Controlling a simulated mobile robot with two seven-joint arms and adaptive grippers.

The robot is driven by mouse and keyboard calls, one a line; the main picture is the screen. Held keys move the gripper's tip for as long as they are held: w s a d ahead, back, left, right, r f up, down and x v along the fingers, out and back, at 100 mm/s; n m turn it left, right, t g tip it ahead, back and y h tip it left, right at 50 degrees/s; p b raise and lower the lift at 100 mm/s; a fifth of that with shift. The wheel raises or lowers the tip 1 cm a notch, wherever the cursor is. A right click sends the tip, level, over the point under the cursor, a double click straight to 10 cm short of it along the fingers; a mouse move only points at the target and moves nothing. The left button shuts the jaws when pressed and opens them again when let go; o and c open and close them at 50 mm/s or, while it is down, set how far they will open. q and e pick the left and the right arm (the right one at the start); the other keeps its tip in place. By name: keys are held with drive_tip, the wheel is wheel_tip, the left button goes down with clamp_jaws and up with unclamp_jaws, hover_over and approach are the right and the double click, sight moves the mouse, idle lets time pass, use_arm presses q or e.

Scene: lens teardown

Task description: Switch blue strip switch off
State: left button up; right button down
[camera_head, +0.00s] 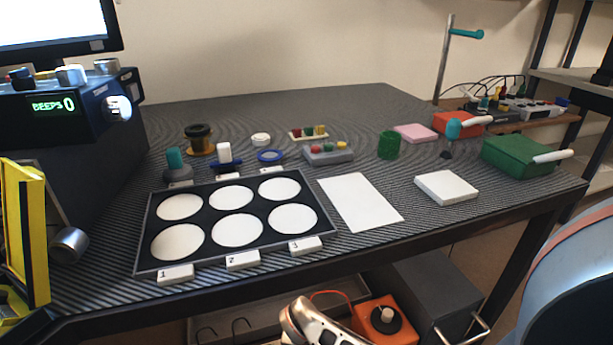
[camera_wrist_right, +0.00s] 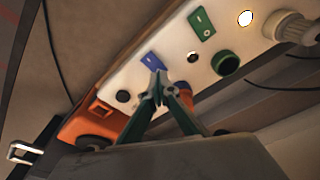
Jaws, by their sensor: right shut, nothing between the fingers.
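The blue strip switch (camera_wrist_right: 152,61) sits on a long white strip (camera_wrist_right: 120,82) in the right wrist view. It carries a small pale mark; I cannot tell which way it is set. My right gripper (camera_wrist_right: 161,87) is shut and empty, its dark green fingertips together just below the blue switch in the picture. I cannot tell whether they touch the switch or strip. I cannot pick out the blue switch in the head view. My left gripper does not show.
A green switch (camera_wrist_right: 201,23), a round green socket (camera_wrist_right: 226,63) and an orange part (camera_wrist_right: 92,124) are near the blue switch. In the head view, the table (camera_head: 350,105) holds a lens tray (camera_head: 146,235), and an orange box (camera_head: 400,328) sits underneath.

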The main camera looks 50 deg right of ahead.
drive_tip(key=shift+f, duration=0.95)
idle(0.5)
drive_tip(key=shift+w+r+p, duration=0.2)
drive_tip(key=shift+r+p, duration=0.8)
drive_tip(key=shift+r, duration=0.35)
drive_tip(key=shift+r+p, duration=1.7)
drive_tip(key=shift+r, duration=0.5)
drive_tip(key=shift+s, duration=0.1)
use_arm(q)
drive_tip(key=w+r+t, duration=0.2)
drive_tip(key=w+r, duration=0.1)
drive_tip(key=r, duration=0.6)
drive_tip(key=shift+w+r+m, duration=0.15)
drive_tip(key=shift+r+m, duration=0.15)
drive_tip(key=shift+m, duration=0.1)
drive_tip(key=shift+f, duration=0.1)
use_arm(e)
drive_tip(key=shift+s, duration=0.1)
